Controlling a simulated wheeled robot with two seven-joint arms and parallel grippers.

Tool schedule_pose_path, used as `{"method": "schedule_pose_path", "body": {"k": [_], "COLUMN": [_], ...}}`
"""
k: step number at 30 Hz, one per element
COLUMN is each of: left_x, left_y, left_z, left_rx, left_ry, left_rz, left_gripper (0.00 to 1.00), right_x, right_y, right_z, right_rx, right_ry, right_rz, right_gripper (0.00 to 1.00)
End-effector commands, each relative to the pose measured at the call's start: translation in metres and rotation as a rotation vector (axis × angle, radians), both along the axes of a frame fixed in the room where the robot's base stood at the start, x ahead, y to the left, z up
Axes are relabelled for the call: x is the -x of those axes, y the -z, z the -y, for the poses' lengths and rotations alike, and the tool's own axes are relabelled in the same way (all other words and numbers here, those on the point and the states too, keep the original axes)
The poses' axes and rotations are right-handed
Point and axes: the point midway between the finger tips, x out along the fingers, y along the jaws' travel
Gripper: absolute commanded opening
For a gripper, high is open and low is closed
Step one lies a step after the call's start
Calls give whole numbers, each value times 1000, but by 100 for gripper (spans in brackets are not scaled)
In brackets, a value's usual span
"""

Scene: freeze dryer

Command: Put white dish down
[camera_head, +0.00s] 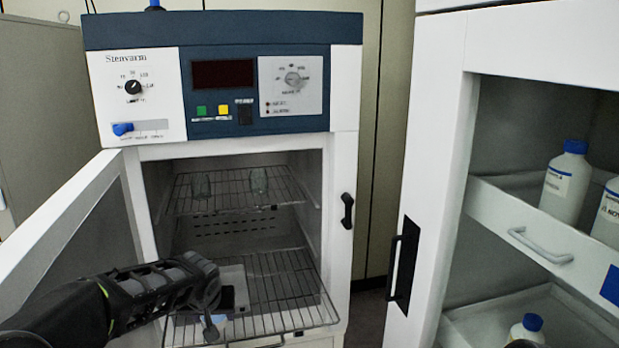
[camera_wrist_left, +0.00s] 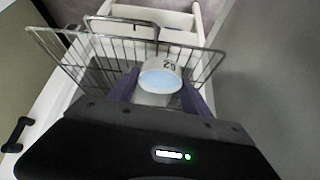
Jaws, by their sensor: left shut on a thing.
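My left gripper (camera_head: 212,328) reaches in from the left over the front of the lower wire rack (camera_head: 290,290). In the left wrist view, my left gripper (camera_wrist_left: 163,92) is shut on the white dish (camera_wrist_left: 158,66), with a finger on either side. The dish has dark marking on its side and pale blue inside. It is over the wire rack (camera_wrist_left: 205,65); I cannot tell if it touches the wires. The head view mostly hides the dish behind my gripper.
The oven's door (camera_head: 65,225) stands open at left. Two small glass vessels (camera_head: 258,180) stand on the upper rack (camera_head: 230,205). A pale, partly hidden object (camera_head: 232,274) is behind my gripper. The lower rack's right side is clear. A white cabinet with bottles (camera_head: 565,182) is at right.

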Motion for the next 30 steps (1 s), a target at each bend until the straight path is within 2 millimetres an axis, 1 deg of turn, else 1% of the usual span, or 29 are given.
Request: {"method": "schedule_pose_path", "body": {"k": [1,6,10,12,15,25,28,30], "left_x": [14,54,74,81,86,87,93,102], "left_y": [2,13,20,22,24,25,35,47], "left_z": [2,10,15,17,18,18,17,16], "left_rx": [5,17,25,29,31,30,24,21], "left_ry": [22,95,134,146,154,155,151,149], "left_rz": [-1,-1,-1,-1,-2,-2,-4,-3], "left_gripper": [17,17,17,17,17,17,17,17], "right_x": [0,0,0,0,0,0,0,0], "right_y": [0,0,0,0,0,0,0,0], "right_z": [0,0,0,0,0,0,0,0], "right_rx": [0,0,0,0,0,0,0,0], "right_ry": [0,0,0,0,0,0,0,0], "right_rz": [0,0,0,0,0,0,0,0], "right_gripper": [60,60,60,60,60,60,60,60]}}
